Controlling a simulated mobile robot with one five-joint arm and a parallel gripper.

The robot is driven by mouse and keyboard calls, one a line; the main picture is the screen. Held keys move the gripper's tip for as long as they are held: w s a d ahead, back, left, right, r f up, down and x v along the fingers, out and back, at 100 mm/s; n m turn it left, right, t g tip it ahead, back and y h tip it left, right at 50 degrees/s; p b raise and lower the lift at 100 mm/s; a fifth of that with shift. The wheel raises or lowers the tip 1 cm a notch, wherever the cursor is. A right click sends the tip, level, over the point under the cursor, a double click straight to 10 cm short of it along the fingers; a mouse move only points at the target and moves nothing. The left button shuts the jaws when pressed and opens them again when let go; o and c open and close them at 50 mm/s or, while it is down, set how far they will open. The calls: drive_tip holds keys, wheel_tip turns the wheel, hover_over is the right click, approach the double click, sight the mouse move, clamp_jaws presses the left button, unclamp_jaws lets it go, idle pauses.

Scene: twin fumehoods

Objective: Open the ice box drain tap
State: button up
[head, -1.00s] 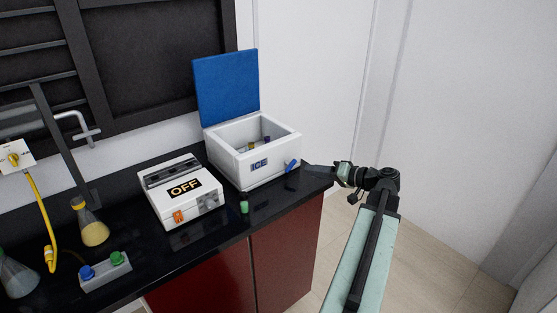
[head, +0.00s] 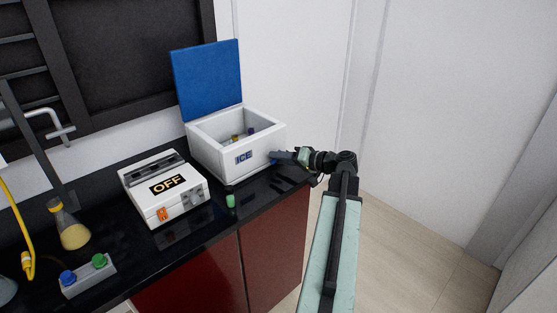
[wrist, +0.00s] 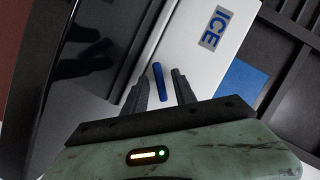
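The white ice box (head: 212,160) stands at the right end of the black bench with its blue lid (head: 208,80) raised. Its front carries an ICE label, which also shows in the wrist view (wrist: 217,28). The blue tap handle (wrist: 158,82) is on the box's front near its lower right corner. My gripper (wrist: 155,85) is open, and in the wrist view the handle shows between its two dark fingers. I cannot tell whether either finger touches it. In the head view my gripper (head: 282,157) is at the box's front right corner and covers most of the handle.
A white device marked OFF (head: 165,190) and a small green-capped vial (head: 231,201) stand left of my gripper on the black bench. A yellow flask (head: 70,228) and a holder with blue and green caps (head: 88,275) are further left. Open floor lies right of the bench.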

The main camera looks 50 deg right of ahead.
clamp_jaws()
drive_tip(key=shift+a, duration=0.1)
drive_tip(key=n+h+p, duration=0.1)
drive_tip(key=n+p, duration=0.1)
drive_tip(key=shift+r+n+g+h, duration=0.15)
drive_tip(key=shift+n+g+h, duration=0.15)
drive_tip(key=shift+n+g, duration=0.1)
drive_tip(key=n+h+p, duration=0.1)
drive_tip(key=n+h, duration=0.1)
drive_tip(key=n, duration=0.1)
drive_tip(key=shift+a, duration=0.1)
drive_tip(key=shift+n+g+p, duration=0.3)
idle(0.4)
unclamp_jaws()
